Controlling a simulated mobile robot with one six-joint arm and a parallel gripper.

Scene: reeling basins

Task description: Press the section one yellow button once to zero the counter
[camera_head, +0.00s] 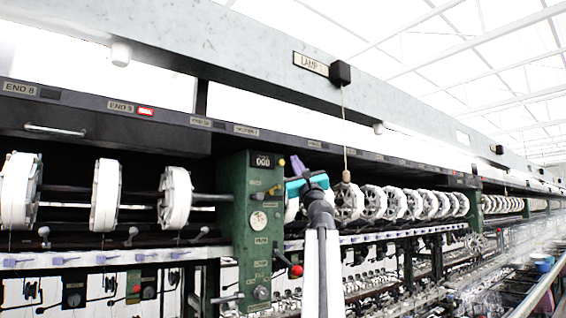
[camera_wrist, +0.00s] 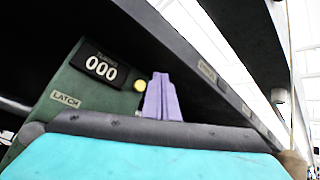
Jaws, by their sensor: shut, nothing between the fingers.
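The yellow button (camera_wrist: 140,85) is small and round and sits on the green post, just right of the counter (camera_wrist: 101,67), which reads 000. In the head view the counter (camera_head: 262,160) is near the top of the green post (camera_head: 258,215). My gripper (camera_wrist: 163,97) has purple fingers, shut and empty. They appear just right of the button in the wrist view, with no overlap; whether they touch it I cannot tell. In the head view my gripper (camera_head: 297,164) is up at the right edge of the post, above its teal body.
A LATCH label (camera_wrist: 65,99) is below the counter. White reels (camera_head: 105,195) stand left of the post and more run off to the right. A pull cord with a knob (camera_head: 346,178) hangs close right of my arm. A dark beam runs above.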

